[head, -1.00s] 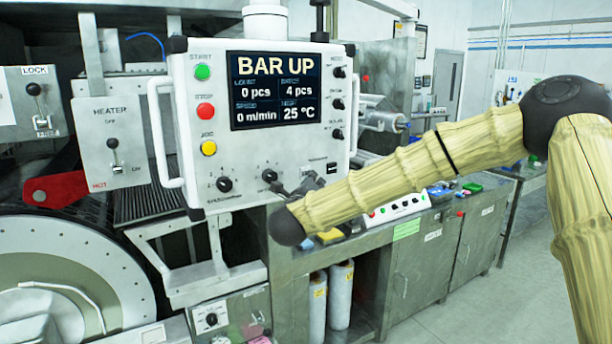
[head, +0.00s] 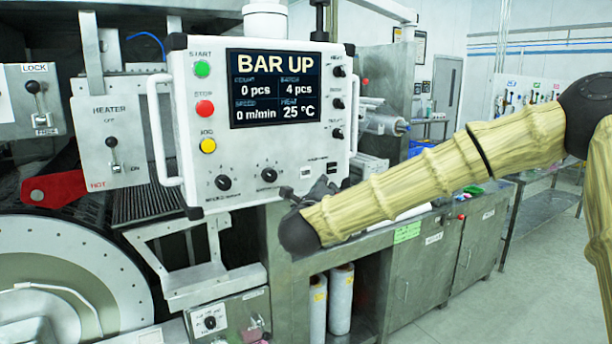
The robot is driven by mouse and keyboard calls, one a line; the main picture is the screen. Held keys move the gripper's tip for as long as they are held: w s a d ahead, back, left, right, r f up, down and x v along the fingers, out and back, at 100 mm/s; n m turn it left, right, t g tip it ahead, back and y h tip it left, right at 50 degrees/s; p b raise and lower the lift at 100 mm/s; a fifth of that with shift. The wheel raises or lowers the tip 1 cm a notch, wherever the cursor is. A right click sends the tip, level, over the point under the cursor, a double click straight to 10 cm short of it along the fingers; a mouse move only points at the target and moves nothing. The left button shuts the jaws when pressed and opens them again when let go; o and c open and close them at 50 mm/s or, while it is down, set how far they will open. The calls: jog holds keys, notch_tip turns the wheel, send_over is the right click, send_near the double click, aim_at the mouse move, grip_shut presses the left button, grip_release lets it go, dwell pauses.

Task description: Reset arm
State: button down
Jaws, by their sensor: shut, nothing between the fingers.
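My arm, tan with dark joints, reaches in from the right edge across the front of the machine. Its dark wrist end hangs below the lower right corner of the white control panel (head: 217,120). My gripper (head: 289,193) is small, dark and partly hidden behind the wrist. It is shut and empty, in front of the panel's lower edge in the picture. The panel's screen (head: 275,88) reads BAR UP, 0 pcs, 4 pcs, 0 m/min and 25 °C. Green, red and yellow buttons sit left of the screen.
A heater box (head: 111,150) with a lever and a red handle (head: 54,188) are at the left, above a large round drum (head: 70,270). A steel bench (head: 420,275) runs behind my arm. White rolls (head: 341,300) stand below it. Open floor (head: 500,310) lies at the right.

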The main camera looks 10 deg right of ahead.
dwell(0.3)
